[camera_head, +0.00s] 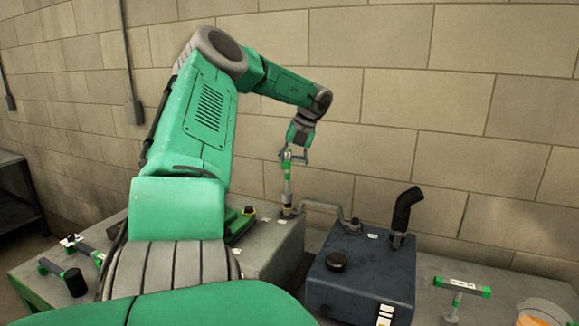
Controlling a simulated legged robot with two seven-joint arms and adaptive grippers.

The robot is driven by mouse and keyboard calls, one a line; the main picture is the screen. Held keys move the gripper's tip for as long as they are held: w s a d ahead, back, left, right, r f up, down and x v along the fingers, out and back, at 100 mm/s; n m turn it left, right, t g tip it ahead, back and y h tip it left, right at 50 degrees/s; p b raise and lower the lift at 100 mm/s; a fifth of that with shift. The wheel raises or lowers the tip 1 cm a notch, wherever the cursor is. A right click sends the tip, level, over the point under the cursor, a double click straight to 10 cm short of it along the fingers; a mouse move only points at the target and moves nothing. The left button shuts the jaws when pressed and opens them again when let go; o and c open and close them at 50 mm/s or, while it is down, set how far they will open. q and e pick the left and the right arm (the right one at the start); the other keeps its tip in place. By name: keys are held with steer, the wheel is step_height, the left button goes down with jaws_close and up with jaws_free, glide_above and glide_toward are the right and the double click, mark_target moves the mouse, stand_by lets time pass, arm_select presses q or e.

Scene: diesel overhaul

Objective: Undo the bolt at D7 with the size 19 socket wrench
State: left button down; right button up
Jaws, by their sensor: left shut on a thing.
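My left arm reaches from the lower left over the bench to the back. My left gripper (294,157) is small in view and shut on the upper part of an upright socket wrench (288,183) with a green band. The wrench's lower end stands at a yellowish fitting by the left end of a bent grey pipe (325,207). The bolt under it is hidden, and I cannot read a D7 label or the wrench's size. I cannot tell if the socket sits fully on a bolt. My right gripper is not in view.
Another T-handled tool (461,284) stands at the right. Dark tools with green bands (62,275) lie at the left. A block wall is behind.

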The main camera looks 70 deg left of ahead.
arm_select(q)
steer(key=m, duration=0.2)
steer(key=m+y, duration=0.1)
steer(key=m, duration=0.1)
steer(key=shift+s+d+r+t, duration=0.1)
steer(key=shift+s+t, duration=0.05)
steer(key=shift+t, duration=0.15)
steer(key=m+t+y, duration=0.1)
steer(key=m, duration=0.3)
steer(key=shift+s, duration=0.1)
steer(key=m, duration=0.2)
steer(key=m+t, duration=0.1)
steer(key=shift+s+m+t+y, duration=0.15)
steer(key=shift+m+t+y, duration=0.15)
steer(key=shift+m, duration=0.1)
steer(key=shift+s+m+t, duration=0.1)
steer(key=shift+m+t, duration=0.7)
steer(key=shift+m, duration=1.5)
steer(key=shift+a, duration=0.25)
